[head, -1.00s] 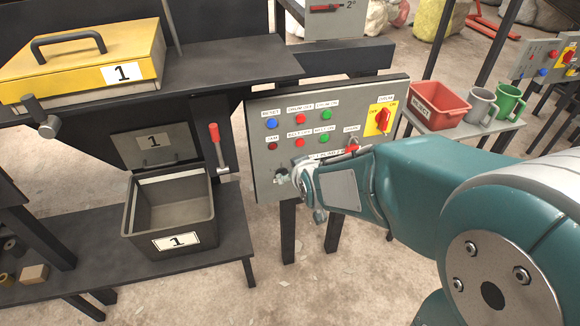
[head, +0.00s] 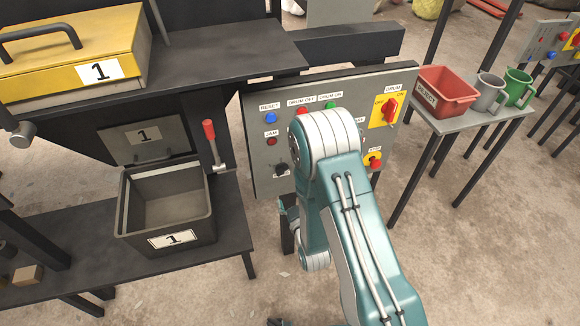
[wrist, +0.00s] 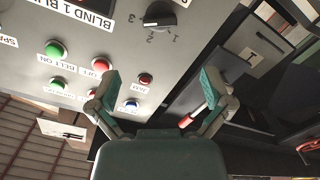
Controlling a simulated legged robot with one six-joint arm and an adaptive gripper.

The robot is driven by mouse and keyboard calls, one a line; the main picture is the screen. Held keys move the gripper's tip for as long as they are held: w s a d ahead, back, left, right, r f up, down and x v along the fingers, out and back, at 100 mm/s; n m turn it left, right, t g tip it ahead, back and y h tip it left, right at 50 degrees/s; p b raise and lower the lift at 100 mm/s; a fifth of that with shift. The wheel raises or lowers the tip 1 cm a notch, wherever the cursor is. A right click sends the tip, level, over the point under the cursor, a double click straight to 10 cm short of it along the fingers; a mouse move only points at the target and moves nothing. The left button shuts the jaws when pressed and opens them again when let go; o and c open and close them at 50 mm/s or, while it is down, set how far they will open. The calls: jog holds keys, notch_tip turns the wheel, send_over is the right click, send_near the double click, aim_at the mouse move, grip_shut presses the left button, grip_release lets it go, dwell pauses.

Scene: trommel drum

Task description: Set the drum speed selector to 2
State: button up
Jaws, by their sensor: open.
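The drum speed selector is a black knob (wrist: 160,15) with the digits 1, 2 and 3 around it, seen upside down at the top of the wrist view. A small white mark on the knob lies on the side of the 3, but is too small to read surely. In the head view the knob (head: 281,169) is at the panel's lower left. My gripper (wrist: 161,88) is open and empty, its two teal fingers apart. It is clear of the knob, which lies beyond the fingertips in the wrist view. In the head view my arm mostly hides the gripper.
The grey control panel (head: 262,185) carries several buttons, a red drum switch (head: 389,109) and a stop button (head: 374,161). A red-handled lever (head: 210,135) and an open grey bin (head: 130,215) stand left of it. A red reject bin (head: 446,95) and mugs are at right.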

aim_at(283, 173)
jog(key=x, duration=1)
jog(key=shift+w+f, duration=0.1)
jog(key=shift+f, duration=0.25)
jog(key=shift+d, duration=0.1)
jog(key=c, duration=1.1)
